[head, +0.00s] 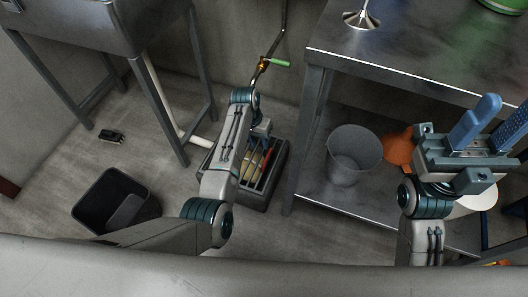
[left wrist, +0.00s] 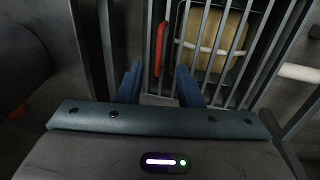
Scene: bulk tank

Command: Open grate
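The grate (head: 262,170) is a set of dark parallel metal bars over a low dark box on the floor, left of the steel table. In the left wrist view, the grate (left wrist: 202,30) lies across the box, with a red object (left wrist: 160,48) and a yellow-tan block (left wrist: 216,40) under its bars. My left gripper (head: 262,128) is above the box, partly hidden by its own arm in the head view. In the left wrist view its blue fingers (left wrist: 158,76) are apart over the grate's near part; contact is unclear. My right gripper (head: 507,104) is open and empty over the table's right side.
A steel table (head: 402,75) with a lower shelf stands at right, holding a grey bucket (head: 353,155) and an orange item (head: 399,148) below. A steel sink stand (head: 160,105) is at left. A black bin (head: 115,200) and small black object (head: 111,136) are on the floor.

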